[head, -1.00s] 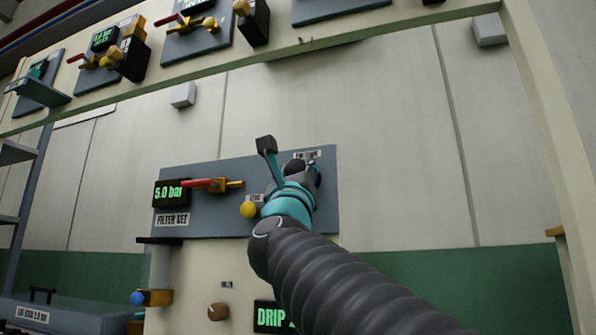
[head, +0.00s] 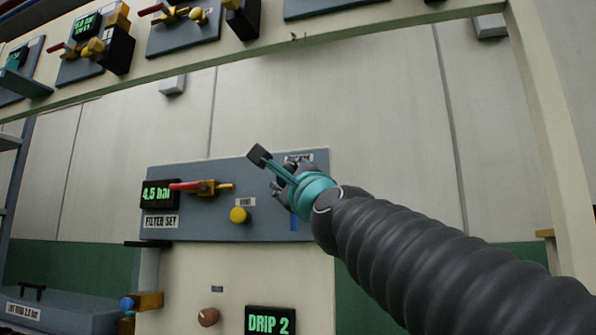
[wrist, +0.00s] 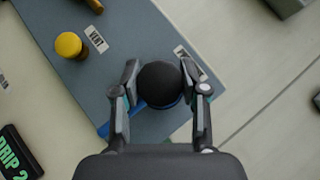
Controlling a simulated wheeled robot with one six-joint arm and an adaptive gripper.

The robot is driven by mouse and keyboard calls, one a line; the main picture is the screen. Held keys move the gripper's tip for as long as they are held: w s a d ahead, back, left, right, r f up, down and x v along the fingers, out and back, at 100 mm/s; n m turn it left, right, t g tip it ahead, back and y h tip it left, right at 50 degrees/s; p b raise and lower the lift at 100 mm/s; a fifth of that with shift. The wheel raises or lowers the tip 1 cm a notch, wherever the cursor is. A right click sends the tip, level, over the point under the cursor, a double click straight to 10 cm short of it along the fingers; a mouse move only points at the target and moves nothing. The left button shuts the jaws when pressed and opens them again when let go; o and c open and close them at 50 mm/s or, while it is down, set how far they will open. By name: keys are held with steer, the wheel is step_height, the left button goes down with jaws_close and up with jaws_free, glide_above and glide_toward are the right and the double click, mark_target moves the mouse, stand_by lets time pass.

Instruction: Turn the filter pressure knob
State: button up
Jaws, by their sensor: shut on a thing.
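The filter pressure knob (wrist: 160,83) is a round black knob with a blue ring behind it, on the right part of the grey-blue panel. In the wrist view my gripper (wrist: 164,80) has one finger on each side of it and is shut on it. In the head view my gripper (head: 283,186) is at the panel's right end and hides most of the knob. The display (head: 160,194) at the panel's left reads 4.5 bar, above a label reading FILTER SET (head: 161,222).
A red-handled brass valve (head: 202,187) sits beside the display. A yellow vent button (head: 239,215) is left of my gripper and also shows in the wrist view (wrist: 69,45). Below are a brown knob (head: 208,317) and a DRIP 2 display (head: 270,322). A beam (head: 300,42) crosses above.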

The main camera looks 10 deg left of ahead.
steer(key=shift+n+g+p, duration=0.5)
steer(key=shift+n+p, duration=0.3)
steer(key=shift+p, duration=0.15)
steer(key=o, duration=1.1)
steer(key=shift+o, duration=0.2)
steer(key=shift+s, duration=0.1)
steer(key=shift+s+d+f, duration=0.2)
steer(key=shift+s+d, duration=0.1)
steer(key=shift+s, duration=0.05)
steer(key=s+d, duration=0.7)
steer(key=s, duration=0.2)
steer(key=shift+s, duration=0.35)
steer(key=shift+y, duration=0.3)
